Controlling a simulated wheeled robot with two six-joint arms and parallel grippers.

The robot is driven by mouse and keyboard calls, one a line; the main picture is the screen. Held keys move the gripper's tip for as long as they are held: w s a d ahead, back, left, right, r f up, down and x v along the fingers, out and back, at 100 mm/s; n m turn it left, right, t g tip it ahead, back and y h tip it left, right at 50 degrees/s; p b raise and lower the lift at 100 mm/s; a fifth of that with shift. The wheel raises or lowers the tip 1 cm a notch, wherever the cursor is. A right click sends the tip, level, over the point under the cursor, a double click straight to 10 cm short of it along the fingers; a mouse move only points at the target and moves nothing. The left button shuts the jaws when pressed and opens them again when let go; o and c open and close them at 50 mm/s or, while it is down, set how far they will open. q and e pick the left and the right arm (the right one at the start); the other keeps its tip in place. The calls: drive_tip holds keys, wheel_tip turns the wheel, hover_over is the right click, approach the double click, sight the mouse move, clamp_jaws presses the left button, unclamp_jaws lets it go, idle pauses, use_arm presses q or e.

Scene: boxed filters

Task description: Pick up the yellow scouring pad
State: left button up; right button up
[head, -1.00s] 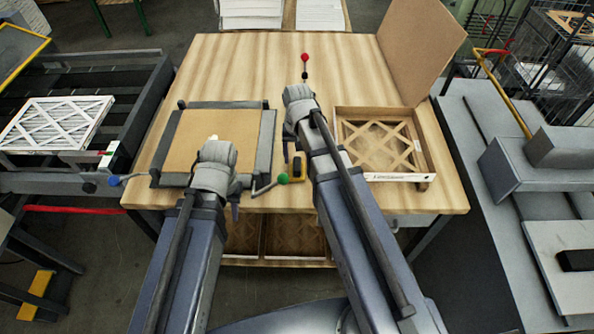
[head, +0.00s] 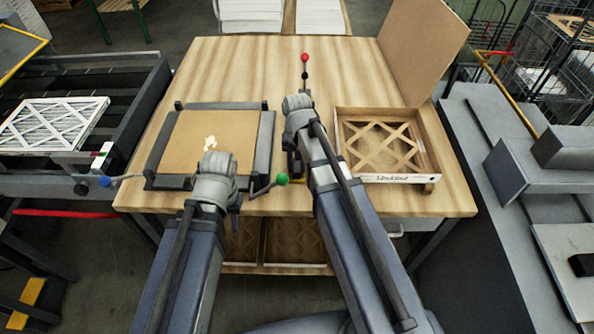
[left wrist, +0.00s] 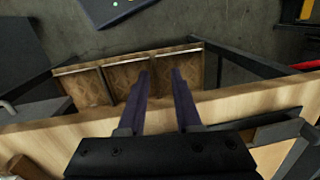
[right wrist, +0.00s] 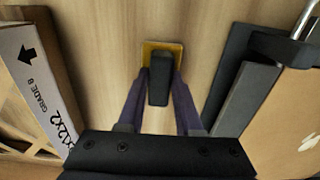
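The yellow scouring pad (right wrist: 162,45) lies on the wooden table, with a black block-like handle (right wrist: 159,82) on top, in the right wrist view. My right gripper (right wrist: 160,72) is open above it, with one finger on each side of the handle; I cannot tell if they touch it. In the head view my right gripper (head: 293,160) and arm hide most of the pad. My left gripper (left wrist: 159,72) is open and empty, over the table's front edge; in the head view its fingers are mostly hidden behind the wrist.
A frame fixture (head: 265,150) with a brown board (head: 190,150) stands left of the pad. A cardboard-framed filter box (head: 400,178) lies to the right. A red-knobbed lever (head: 304,58) stands behind. The table's back middle (head: 250,70) is clear.

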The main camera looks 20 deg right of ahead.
sight(297, 165)
clamp_jaws()
drive_tip(key=shift+r, duration=0.15)
wheel_tip(297, 165, up, 10)
drive_tip(key=p, duration=1)
drive_tip(key=shift+c, duration=0.6)
unclamp_jaws()
clamp_jaws()
